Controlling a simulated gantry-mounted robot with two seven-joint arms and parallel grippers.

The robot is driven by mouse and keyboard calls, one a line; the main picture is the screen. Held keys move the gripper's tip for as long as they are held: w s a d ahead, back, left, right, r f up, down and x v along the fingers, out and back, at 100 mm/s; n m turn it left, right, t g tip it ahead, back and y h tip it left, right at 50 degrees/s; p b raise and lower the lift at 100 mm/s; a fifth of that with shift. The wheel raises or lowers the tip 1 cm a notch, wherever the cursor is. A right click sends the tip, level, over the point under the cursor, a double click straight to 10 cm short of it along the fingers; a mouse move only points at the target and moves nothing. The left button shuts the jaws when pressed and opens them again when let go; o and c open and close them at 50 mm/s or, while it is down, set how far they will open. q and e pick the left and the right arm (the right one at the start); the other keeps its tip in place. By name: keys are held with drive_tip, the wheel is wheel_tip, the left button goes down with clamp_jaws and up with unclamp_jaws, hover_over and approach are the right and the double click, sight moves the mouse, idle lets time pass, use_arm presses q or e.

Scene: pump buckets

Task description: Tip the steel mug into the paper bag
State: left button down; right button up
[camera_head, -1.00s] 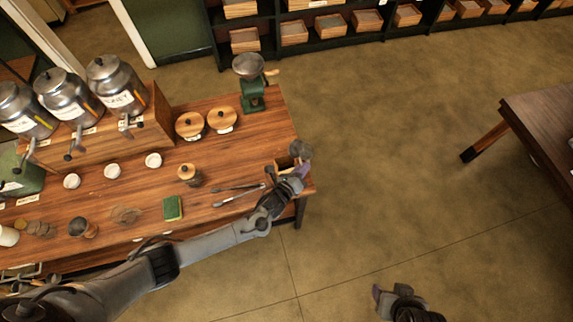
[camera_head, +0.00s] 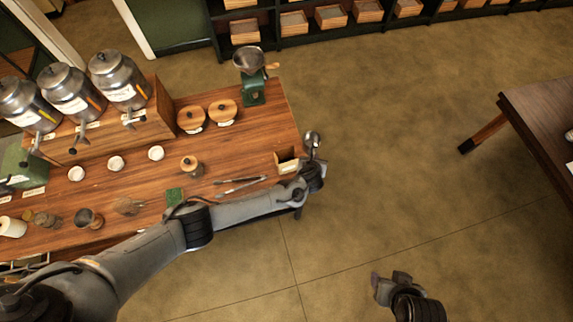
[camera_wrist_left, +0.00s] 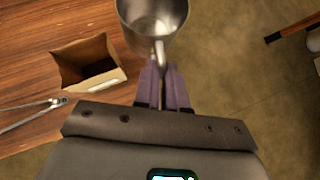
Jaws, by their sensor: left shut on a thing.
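The steel mug (camera_head: 312,139) is off the table's right end, to the right of the paper bag (camera_head: 287,162). My left gripper (camera_head: 318,158) is shut on the mug's handle. In the left wrist view, the mug (camera_wrist_left: 152,18) shows its shiny inside, with no contents visible; its far part is cut off by the frame. The brown paper bag (camera_wrist_left: 88,66) stands open on the table, left of the mug and apart from it, with a dark inside. My right gripper (camera_head: 390,284) is low over the floor, away from both; its jaw opening is unclear.
Tongs (camera_head: 240,184) lie left of the bag.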

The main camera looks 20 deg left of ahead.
use_arm(q)
drive_tip(key=shift+r, duration=0.15)
drive_tip(key=shift+r, duration=1.4)
